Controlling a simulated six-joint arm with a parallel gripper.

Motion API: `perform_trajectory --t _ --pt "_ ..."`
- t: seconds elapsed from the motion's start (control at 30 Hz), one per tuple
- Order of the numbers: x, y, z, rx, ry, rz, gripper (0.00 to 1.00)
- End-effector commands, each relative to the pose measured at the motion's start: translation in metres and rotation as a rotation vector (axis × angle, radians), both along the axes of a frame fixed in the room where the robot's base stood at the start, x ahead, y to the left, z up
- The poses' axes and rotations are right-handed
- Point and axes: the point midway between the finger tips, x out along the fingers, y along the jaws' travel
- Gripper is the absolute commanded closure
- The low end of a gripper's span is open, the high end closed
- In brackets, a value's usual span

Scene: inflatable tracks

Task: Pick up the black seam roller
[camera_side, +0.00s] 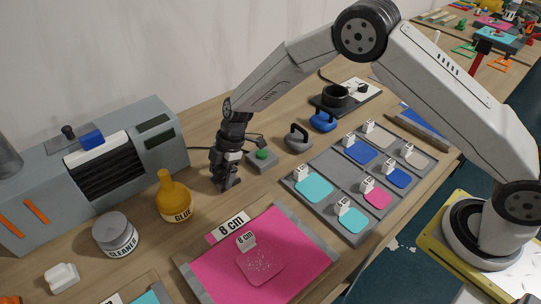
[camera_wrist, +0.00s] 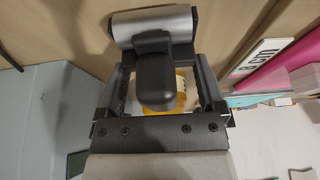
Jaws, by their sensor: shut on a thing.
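The black seam roller shows in the wrist view as a black handle (camera_wrist: 155,70) with a silver cylinder (camera_wrist: 152,26) beyond it. My gripper (camera_wrist: 162,82) is shut on the handle, one finger on each side. In the side view my gripper (camera_side: 227,166) points down at the middle of the table, and the dark roller (camera_side: 229,184) sits at its tips, low over the wood. My fingers partly hide it there, and I cannot tell whether it touches the table.
The yellow glue bottle (camera_side: 173,199) and grey machine (camera_side: 95,165) stand to the left. A box with a green button (camera_side: 262,157) is close on the right. A pink sheet (camera_side: 240,275) lies in front; a grey patch tray (camera_side: 333,167) lies right. Grey (camera_side: 298,140) and blue (camera_side: 323,122) handled tools stand behind.

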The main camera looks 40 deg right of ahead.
Motion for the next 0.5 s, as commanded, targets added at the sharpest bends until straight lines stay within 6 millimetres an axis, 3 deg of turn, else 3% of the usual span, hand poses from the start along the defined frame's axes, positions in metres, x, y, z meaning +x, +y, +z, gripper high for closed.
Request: perform_trajectory --t 0.2,0.5 --pt "0.001 0.0 0.025 0.001 -0.005 0.0 0.94" --pt "-0.024 -0.008 0.056 0.001 -0.004 -0.001 0.94"
